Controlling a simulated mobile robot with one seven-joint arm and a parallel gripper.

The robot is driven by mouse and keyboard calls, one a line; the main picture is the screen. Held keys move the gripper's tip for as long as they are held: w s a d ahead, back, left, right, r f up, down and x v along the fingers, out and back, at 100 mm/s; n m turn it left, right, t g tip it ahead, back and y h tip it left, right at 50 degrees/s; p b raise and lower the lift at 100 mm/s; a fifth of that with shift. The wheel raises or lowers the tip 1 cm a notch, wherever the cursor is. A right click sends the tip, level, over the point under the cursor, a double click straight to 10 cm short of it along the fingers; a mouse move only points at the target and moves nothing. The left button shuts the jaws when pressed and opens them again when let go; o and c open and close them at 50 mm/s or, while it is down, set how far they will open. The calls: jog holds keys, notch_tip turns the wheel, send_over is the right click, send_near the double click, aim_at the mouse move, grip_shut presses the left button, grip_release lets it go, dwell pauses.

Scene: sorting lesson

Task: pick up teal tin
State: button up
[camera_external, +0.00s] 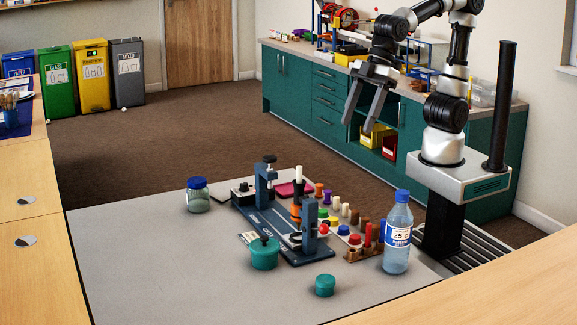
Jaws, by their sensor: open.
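A small round teal tin (325,286) with a flat lid stands on the grey table top (150,270), near its front edge. A larger teal pot (264,256) with a dark knob on its lid stands behind it to the left. My gripper (357,127) is open and empty, with its two dark fingers pointing down. It is high up and well away from the tin, in front of the green cabinets in the picture.
A blue clamp-like device (275,222) stands behind the teal tin. A water bottle (397,240) stands to the right, beside several coloured pegs. A blue-lidded jar (197,198) is at the back left. The table's left part is clear.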

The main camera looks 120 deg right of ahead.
jog(key=w+a+f+n+p, duration=0.15)
jog(key=w+a+f, duration=0.35)
jog(key=w+a, duration=0.6)
jog(key=n+g+y, duration=0.1)
jog(key=n, duration=0.1)
send_near(327, 277)
jog(key=x, duration=0.1)
jog(key=b+x, duration=0.2)
jog(key=shift+a+f, duration=0.35)
jog(key=shift+d+b+x, duration=0.15)
jog(key=shift+b+x, duration=0.3)
jog(key=shift+x, duration=1.05)
jog(key=shift+d+b+x, duration=0.15)
jog(key=shift+b+x, duration=0.3)
jog(key=shift+x, duration=1)
jog(key=shift+w, duration=0.15)
jog(key=c, duration=1.1)
